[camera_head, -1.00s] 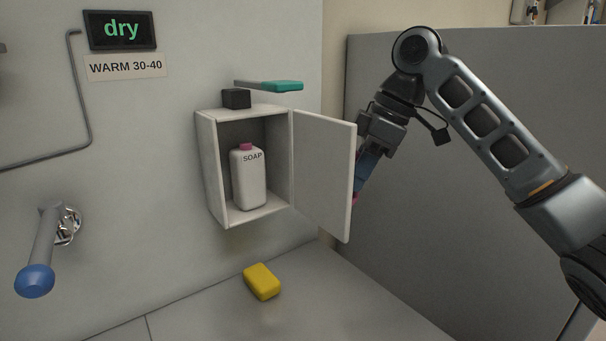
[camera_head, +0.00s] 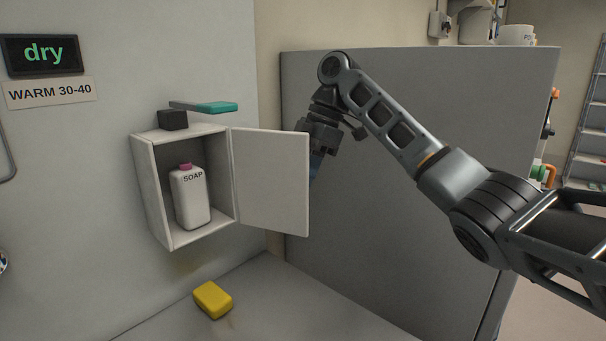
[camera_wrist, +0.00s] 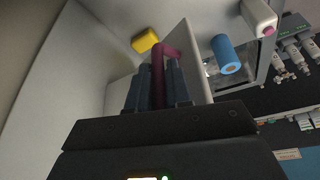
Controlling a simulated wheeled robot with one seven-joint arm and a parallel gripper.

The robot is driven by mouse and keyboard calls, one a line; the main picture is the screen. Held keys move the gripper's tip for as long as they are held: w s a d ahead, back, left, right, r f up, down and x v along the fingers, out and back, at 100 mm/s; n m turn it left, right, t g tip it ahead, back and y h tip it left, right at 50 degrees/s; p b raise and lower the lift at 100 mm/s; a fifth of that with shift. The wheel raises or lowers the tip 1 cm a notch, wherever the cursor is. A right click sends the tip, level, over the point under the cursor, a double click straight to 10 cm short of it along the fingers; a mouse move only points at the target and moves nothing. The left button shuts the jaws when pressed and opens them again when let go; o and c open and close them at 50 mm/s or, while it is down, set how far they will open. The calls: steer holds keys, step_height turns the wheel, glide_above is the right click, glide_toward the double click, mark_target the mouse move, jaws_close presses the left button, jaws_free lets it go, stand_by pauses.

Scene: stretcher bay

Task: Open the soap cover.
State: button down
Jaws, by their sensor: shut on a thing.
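The soap cover (camera_head: 272,180) is a white door hinged on the right side of a small white wall box (camera_head: 150,185). It stands wide open, swung out to the right. A white bottle marked SOAP (camera_head: 191,200), with a pink cap, stands inside the box. My gripper (camera_head: 315,167) is behind the cover's free edge, its fingertips partly hidden in the head view. In the wrist view my gripper (camera_wrist: 158,72) is shut on the cover's dark magenta handle (camera_wrist: 172,52). The cover panel (camera_wrist: 194,65) is just beyond the fingers.
A yellow block (camera_head: 213,300) lies on the grey surface below the box. A black cube (camera_head: 172,120) and a teal-ended lever (camera_head: 217,107) are at the box's top. A grey partition (camera_head: 400,100) stands behind my arm. A blue-ended lever (camera_wrist: 226,55) shows in the wrist view.

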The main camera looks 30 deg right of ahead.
steer(key=shift+w+a+r, duration=0.1)
steer(key=shift+a+r, duration=0.05)
steer(key=shift+a, duration=0.25)
steer(key=c, duration=1.1)
jaws_free()
steer(key=shift+d, duration=0.15)
steer(key=shift+v, duration=3.8)
